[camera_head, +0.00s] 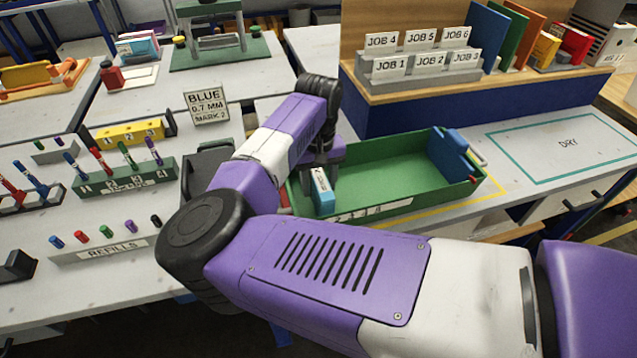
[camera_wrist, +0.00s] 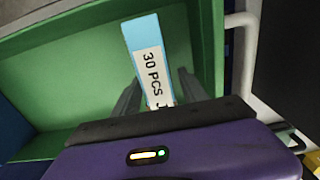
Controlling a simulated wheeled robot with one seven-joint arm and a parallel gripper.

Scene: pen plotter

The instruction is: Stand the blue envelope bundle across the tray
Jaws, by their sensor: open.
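The blue envelope bundle (camera_head: 323,193), light blue with a white label band, stands upright at the left end of the green tray (camera_head: 400,198). In the wrist view the bundle (camera_wrist: 139,34) shows its "30 PCS" label, and its near end is hidden by my gripper's body. My gripper (camera_head: 322,160) is over that end of the tray, partly hidden by my arm. In the wrist view my gripper's fingers (camera_wrist: 158,92) lie on either side of the bundle, open. I cannot tell whether either finger touches it.
A darker blue block (camera_head: 450,153) is at the tray's right end. A rack of job cards (camera_head: 420,62) stands behind the tray. The outlined DRY area (camera_head: 567,143) to the right is clear. A pen rack (camera_head: 125,178) and a refills strip (camera_head: 108,248) are at the left.

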